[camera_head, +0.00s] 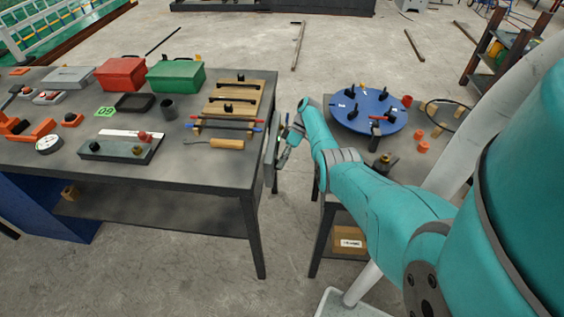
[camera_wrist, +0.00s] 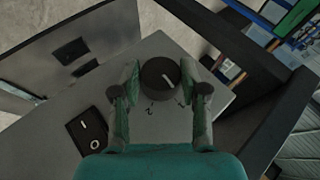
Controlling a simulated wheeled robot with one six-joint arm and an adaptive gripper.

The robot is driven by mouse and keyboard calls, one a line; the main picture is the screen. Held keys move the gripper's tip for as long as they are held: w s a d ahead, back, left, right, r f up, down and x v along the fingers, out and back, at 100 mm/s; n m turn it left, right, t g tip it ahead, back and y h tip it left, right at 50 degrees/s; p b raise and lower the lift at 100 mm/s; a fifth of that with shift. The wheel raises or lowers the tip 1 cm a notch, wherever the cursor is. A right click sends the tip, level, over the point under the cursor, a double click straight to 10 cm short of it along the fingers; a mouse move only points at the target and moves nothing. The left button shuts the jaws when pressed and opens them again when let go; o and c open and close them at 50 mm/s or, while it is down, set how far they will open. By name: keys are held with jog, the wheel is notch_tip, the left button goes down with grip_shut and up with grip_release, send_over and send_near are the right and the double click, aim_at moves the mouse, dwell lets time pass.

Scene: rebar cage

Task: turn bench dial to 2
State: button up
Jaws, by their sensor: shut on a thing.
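The bench dial (camera_wrist: 158,68) is a dark round knob with a white pointer line, on a grey panel (camera_wrist: 150,128) in the wrist view. Its pointer slants to the lower right, toward a small mark partly hidden by a finger. The digit 2 (camera_wrist: 149,108) is printed on the panel just below the dial, so the pointer is not on it. My gripper (camera_wrist: 160,76) has one finger on each side of the dial and is shut on it. In the head view my gripper (camera_head: 287,138) is at the right end of the workbench; the dial is hidden there.
A black rocker switch (camera_wrist: 88,131) is left of the dial on the panel. The workbench (camera_head: 205,178) holds boxes, tools and a dial gauge (camera_head: 48,144). A blue round turntable (camera_head: 368,108) stands on a second table to the right, with a narrow gap between.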

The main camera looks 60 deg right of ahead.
dwell(0.8)
jog(key=o, duration=1.1)
jog(key=shift+o, duration=0.2)
jog(key=shift+a+h, duration=0.1)
jog(key=shift+h, duration=0.2)
